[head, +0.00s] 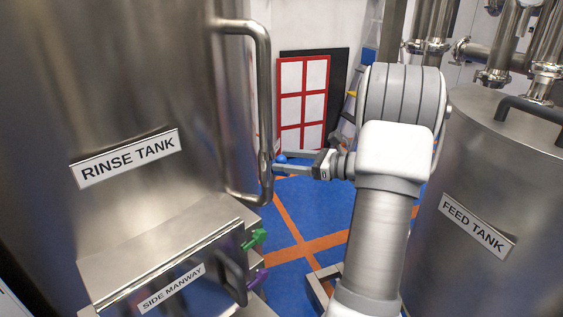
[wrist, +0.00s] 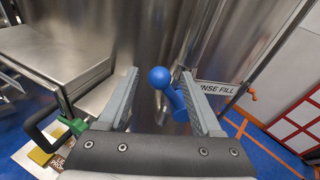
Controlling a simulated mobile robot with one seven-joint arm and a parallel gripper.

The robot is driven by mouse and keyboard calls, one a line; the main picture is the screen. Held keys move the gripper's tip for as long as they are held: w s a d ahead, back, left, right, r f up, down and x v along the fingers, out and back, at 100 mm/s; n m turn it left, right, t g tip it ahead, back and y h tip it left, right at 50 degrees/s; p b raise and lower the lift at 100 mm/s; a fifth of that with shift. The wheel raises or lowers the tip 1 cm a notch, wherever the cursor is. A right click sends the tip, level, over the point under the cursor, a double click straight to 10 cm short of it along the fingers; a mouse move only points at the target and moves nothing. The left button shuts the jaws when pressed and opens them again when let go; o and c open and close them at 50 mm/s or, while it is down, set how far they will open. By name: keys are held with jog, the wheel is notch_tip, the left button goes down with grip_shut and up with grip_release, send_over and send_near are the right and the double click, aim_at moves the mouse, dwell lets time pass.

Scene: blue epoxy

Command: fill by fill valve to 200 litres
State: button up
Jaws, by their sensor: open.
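A blue lever with a round knob (wrist: 161,78) stands out from the steel wall of the rinse tank (head: 110,60). Beside it in the wrist view is a label (wrist: 217,87) whose readable part is "NSE FILL". In the head view only the blue knob (head: 282,158) shows, at the right side of the tank. My gripper (wrist: 159,74) is open, with the blue lever between its two fingers and no clear grip on it. The gripper also shows in the head view (head: 277,163), reaching left to the knob. No litre reading is visible.
The side manway box (head: 160,255) juts out below, with a green handle (head: 256,239) and a purple handle (head: 258,279). A vertical pipe (head: 263,100) runs close to my gripper. The feed tank (head: 500,160) stands at right. Blue floor (head: 325,205) lies open between.

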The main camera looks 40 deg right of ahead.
jog(key=b+v, duration=0.2)
jog(key=v, duration=0.8)
jog(key=s+a+n+g+y, duration=0.2)
jog(key=a+n+g, duration=0.7)
jog(key=a, duration=0.9)
jog(key=s+a+f+n+h+b, duration=0.2)
jog(key=s+a+n+h, duration=0.8)
jog(key=n, duration=0.9)
jog(key=s+a, duration=0.3)
jog(key=a, duration=0.1)
jog(key=shift+s+a+n+t, duration=0.25)
jog(key=shift+s+n+t, duration=0.05)
jog(key=shift+n, duration=0.1)
jog(key=shift+a, duration=0.15)
